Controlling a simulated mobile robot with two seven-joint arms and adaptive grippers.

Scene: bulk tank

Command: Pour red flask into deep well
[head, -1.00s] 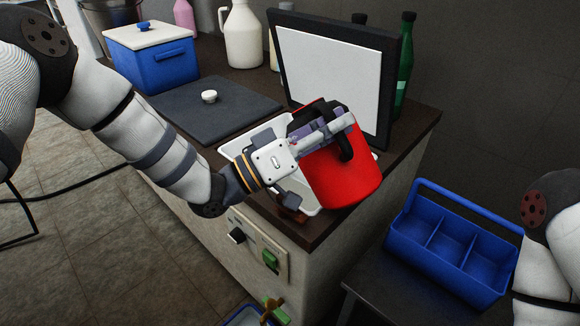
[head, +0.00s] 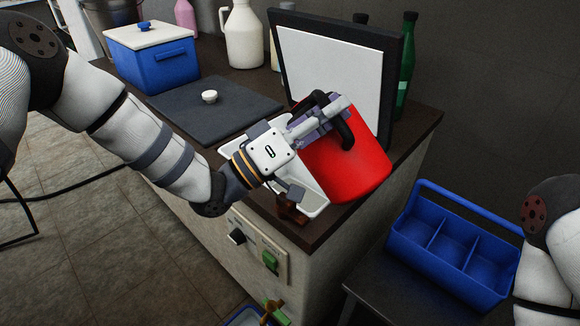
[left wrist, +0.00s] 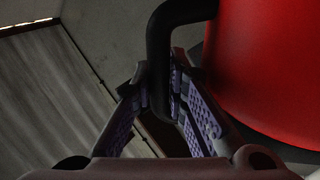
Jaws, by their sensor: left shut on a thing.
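A red flask (head: 356,165) with a black handle hangs over the white-rimmed well (head: 312,203) at the counter's near right end. It leans with its top toward the left in the head view. My left gripper (head: 333,120) is shut on the black handle. The left wrist view shows its purple pads (left wrist: 172,95) on both sides of the handle (left wrist: 160,55), with the red body (left wrist: 268,70) to the right. The flask and gripper hide much of the well. The flask's mouth and contents cannot be seen. My right gripper is out of view.
A raised white panel in a dark frame (head: 388,40) stands right behind the flask, with a green bottle (head: 406,65) behind it. A dark lid with a white knob (head: 210,97) lies left. A blue caddy (head: 450,245) sits lower right.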

